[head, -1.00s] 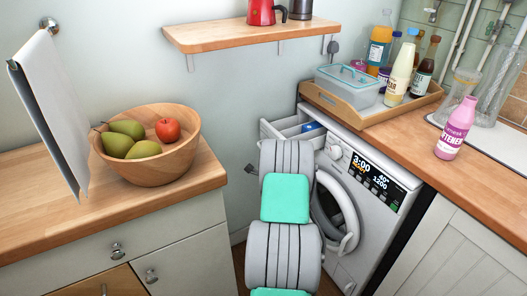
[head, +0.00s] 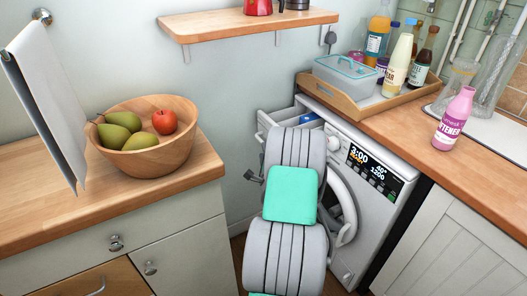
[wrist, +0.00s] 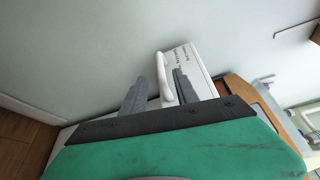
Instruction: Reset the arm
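My arm, with grey links and green pads, stands in front of the white washing machine (head: 385,150). My gripper (head: 254,177) shows only as a small dark tip left of the arm; most of it is hidden. In the wrist view my gripper (wrist: 160,88) has its two grey fingers apart, with nothing clearly held. The white drawer front with its curved handle (wrist: 165,78) shows beyond and between the fingers; I cannot tell whether they touch it. In the head view the detergent drawer (head: 275,117) is pulled out, with something blue inside.
A wooden bowl (head: 150,155) with green pears and a red apple stands on the left counter (head: 30,215). A wooden tray (head: 350,115) with a box and bottles sits above the washer. A pink bottle (head: 455,120) stands on the right counter. The washer's round door (head: 343,205) is partly behind my arm.

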